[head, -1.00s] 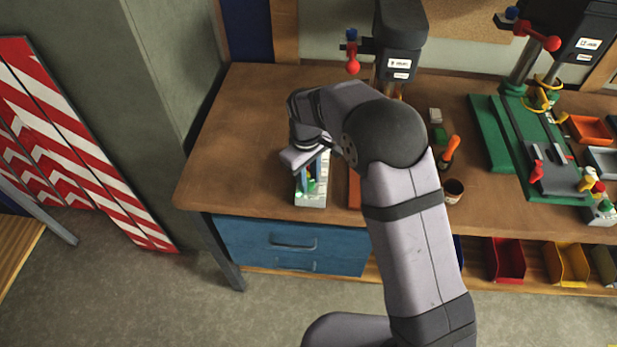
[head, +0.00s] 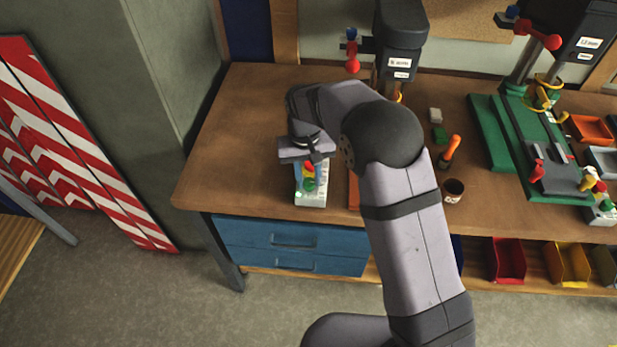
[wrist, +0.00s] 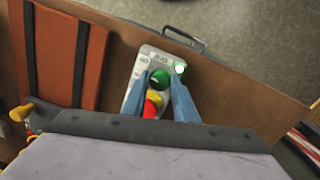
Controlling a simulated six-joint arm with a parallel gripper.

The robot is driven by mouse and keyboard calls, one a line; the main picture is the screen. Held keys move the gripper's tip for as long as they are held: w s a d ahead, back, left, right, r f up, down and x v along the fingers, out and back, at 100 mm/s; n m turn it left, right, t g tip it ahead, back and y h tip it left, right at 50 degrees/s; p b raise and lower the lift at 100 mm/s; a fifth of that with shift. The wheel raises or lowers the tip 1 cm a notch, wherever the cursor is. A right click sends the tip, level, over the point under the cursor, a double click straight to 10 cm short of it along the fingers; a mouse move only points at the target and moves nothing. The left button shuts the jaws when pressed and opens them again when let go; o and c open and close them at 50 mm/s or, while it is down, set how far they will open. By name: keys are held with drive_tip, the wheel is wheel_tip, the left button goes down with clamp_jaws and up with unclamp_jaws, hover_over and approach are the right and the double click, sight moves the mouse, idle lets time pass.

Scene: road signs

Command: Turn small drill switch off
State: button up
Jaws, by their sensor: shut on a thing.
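The small drill's switch box (head: 311,199) is a pale box at the front edge of the workbench, below the smaller drill (head: 400,40). In the wrist view the box (wrist: 149,58) carries a green knob (wrist: 160,79), a red-and-yellow button (wrist: 153,103) and a bright whitish-green lamp (wrist: 180,69). My gripper (wrist: 161,76) has its blue fingers on both sides of the green knob and appears shut on it. In the head view my gripper (head: 308,180) points down at the box, partly hiding it.
A second, larger drill stands on a green base (head: 490,140) at the right. An orange-handled tool (head: 450,150) and a dark cup (head: 453,190) stand right of my arm. Blue drawers (head: 290,245) sit under the bench. Bench left of the box is clear.

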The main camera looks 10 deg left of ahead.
sight(308, 181)
drive_tip(key=shift+w+r+m, duration=0.1)
drive_tip(key=shift+w+m, duration=0.05)
drive_tip(key=shift+m, duration=2.05)
drive_tip(key=o, duration=1.1)
drive_tip(key=shift+c, duration=0.2)
drive_tip(key=shift+a+r+b, duration=0.15)
drive_tip(key=shift+r+b, duration=1.15)
drive_tip(key=shift+r, duration=2.35)
